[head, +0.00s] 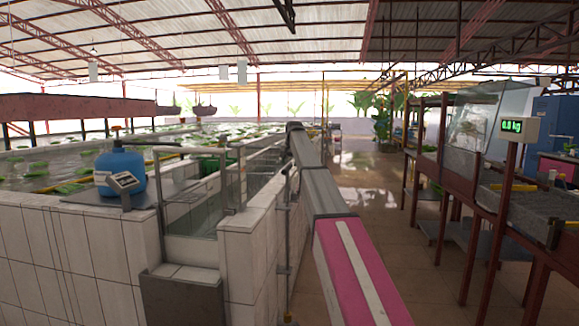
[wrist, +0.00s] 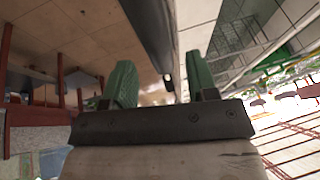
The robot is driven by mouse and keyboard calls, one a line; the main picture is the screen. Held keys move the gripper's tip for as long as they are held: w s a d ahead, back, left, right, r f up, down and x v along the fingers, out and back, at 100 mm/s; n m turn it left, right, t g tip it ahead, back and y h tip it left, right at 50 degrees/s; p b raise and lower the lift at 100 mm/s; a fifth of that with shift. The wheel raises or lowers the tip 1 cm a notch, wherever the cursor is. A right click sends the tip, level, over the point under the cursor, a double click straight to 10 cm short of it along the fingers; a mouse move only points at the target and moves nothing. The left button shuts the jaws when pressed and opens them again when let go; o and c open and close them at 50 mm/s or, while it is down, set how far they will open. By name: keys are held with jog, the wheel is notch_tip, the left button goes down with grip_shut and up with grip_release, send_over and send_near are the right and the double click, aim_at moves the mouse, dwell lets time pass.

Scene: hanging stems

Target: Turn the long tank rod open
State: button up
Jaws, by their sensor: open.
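In the head view several thin grey upright rods stand by the white-tiled tanks. One long rod (head: 288,215) runs down the outer wall just left of my arm. I cannot tell for sure which one is the long tank rod, or its setting. My gripper (wrist: 160,88) shows in the wrist view with two green fingers apart and nothing clasped. A dark bar (wrist: 152,38) comes down from the top of that view, its end appearing between the fingers. I cannot tell whether it is the rod or touches them. In the head view the fingers are hidden beyond my arm.
The tiled tank wall (head: 255,255) runs along the left of my arm. An open tiled aisle (head: 365,185) lies to the right, bordered by a brown-framed bench (head: 480,220).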

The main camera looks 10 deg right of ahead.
jog(key=shift+x, duration=1.15)
grip_shut()
